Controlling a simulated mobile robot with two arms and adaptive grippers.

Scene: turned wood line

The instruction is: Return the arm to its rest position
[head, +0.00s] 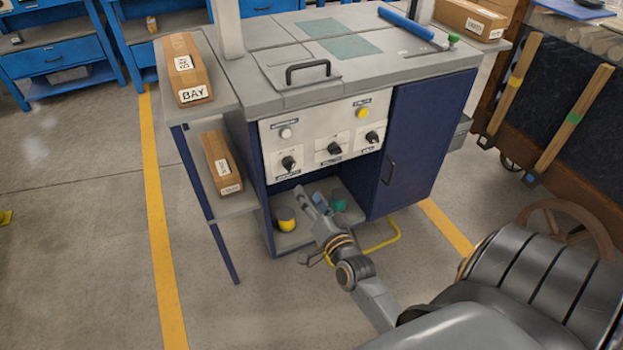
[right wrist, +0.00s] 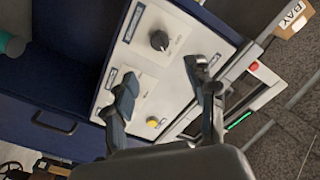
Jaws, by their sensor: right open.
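My right gripper (head: 310,199) is low in front of the workstation's open lower compartment (head: 330,188) in the head view, fingers pointing up and left. In the right wrist view the right gripper (right wrist: 166,88) is open, with nothing between its fingers. Behind the fingers there shows the pale control panel (right wrist: 178,60) with a black knob (right wrist: 158,40) and a yellow button (right wrist: 152,122). The arm reaches in from the lower right, bent and extended. My left gripper is not in view.
The control panel (head: 325,135) and blue cabinet door (head: 425,140) are just above and right of the gripper. A yellow-black item (head: 286,219) and a teal item (head: 338,201) are in the lower compartment. Side shelves hold BAY boxes (head: 187,70). Floor at left is clear.

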